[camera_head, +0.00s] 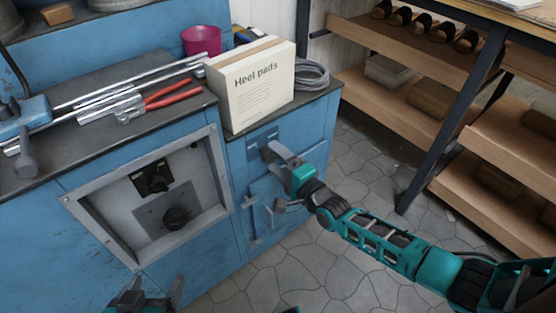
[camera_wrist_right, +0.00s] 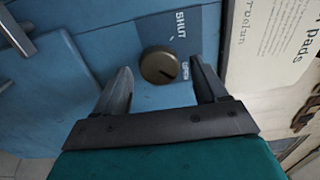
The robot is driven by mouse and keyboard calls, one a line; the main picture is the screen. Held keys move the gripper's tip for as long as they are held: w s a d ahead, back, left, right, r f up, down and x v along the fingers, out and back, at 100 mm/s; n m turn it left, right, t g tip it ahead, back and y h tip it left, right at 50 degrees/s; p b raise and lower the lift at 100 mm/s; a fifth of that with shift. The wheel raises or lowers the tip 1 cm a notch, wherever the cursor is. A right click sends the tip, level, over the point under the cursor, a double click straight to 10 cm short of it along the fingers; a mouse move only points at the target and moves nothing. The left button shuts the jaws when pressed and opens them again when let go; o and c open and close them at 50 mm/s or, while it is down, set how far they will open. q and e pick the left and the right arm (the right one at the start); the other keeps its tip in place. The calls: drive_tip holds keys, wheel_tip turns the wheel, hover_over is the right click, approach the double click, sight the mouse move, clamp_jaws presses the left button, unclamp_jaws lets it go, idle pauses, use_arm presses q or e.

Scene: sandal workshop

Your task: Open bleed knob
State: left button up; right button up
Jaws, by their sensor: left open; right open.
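The bleed knob (camera_wrist_right: 160,66) is a round brass-brown knob on a blue plate (camera_wrist_right: 190,30) on the cabinet front. The plate reads SHUT above the knob and what looks like OPEN below it. A dark mark on the knob slants toward the lower right. My right gripper (camera_wrist_right: 161,76) is open, with one finger on each side of the knob; contact cannot be told. In the head view the plate (camera_head: 262,136) shows behind my right gripper (camera_head: 272,152), which hides the knob. My left gripper (camera_head: 152,289) is open and empty at the bottom edge.
A heel pads box (camera_head: 250,88) stands on the cabinet top just above the plate. Handles (camera_head: 252,220) stick out below. A recessed panel with a black knob (camera_head: 175,218) is at left. Wooden shelves (camera_head: 480,200) stand at right, with open floor between.

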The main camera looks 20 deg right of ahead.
drive_tip(key=shift+s, duration=0.1)
drive_tip(key=shift+s+d, duration=0.2)
drive_tip(key=shift+s, duration=0.1)
drive_tip(key=p+v, duration=0.3)
drive_tip(key=v, duration=0.9)
